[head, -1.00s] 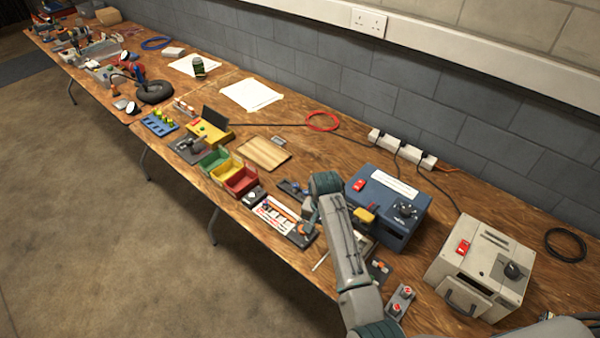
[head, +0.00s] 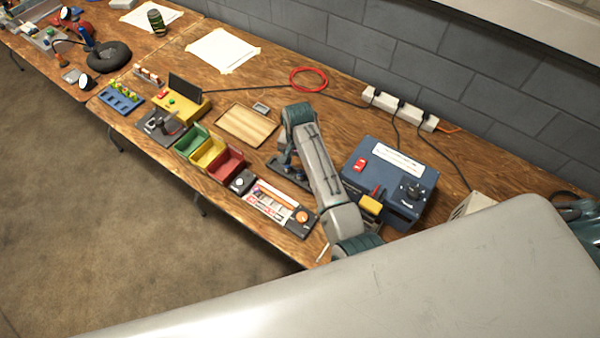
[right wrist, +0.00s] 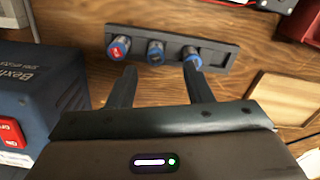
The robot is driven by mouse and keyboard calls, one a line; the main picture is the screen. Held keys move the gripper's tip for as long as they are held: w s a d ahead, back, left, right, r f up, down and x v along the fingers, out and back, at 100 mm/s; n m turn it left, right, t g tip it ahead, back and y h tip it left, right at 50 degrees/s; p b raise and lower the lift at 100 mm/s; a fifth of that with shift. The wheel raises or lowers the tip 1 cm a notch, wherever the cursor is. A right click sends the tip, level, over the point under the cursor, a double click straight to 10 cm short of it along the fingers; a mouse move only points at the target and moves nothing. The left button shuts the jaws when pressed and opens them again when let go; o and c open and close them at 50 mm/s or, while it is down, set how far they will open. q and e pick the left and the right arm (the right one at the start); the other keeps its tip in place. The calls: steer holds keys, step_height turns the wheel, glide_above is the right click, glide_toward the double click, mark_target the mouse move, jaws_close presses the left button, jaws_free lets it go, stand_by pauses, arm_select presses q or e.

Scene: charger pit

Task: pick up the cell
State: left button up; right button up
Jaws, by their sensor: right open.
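Three cells with blue ends sit in a row in a dark holder (right wrist: 228,58) in the right wrist view: a left cell (right wrist: 118,48), a middle cell (right wrist: 154,52) and a right cell (right wrist: 191,56). My right gripper (right wrist: 159,72) is open and empty. Its fingers point at the holder, with the middle cell between the fingertip lines. The picture does not show how far off they are. In the head view my right gripper (head: 286,158) is over the dark holder (head: 291,177), largely hidden by my arm. My left gripper is not in view.
A blue box (head: 390,180) with a red switch stands right of the holder. A red cable ring (head: 308,79) and sockets (head: 400,108) are behind.

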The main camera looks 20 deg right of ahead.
mark_target(300, 172)
step_height(300, 172, down, 2)
steer(key=shift+s+d+p, duration=0.15)
steer(key=shift+p, duration=0.6)
step_height(300, 172, down, 2)
steer(key=shift+s+f, duration=0.1)
steer(key=shift+f, duration=0.05)
steer(key=shift+d+f+p, duration=0.1)
steer(key=shift+f+p, duration=0.2)
steer(key=shift+f, duration=0.15)
jaws_close()
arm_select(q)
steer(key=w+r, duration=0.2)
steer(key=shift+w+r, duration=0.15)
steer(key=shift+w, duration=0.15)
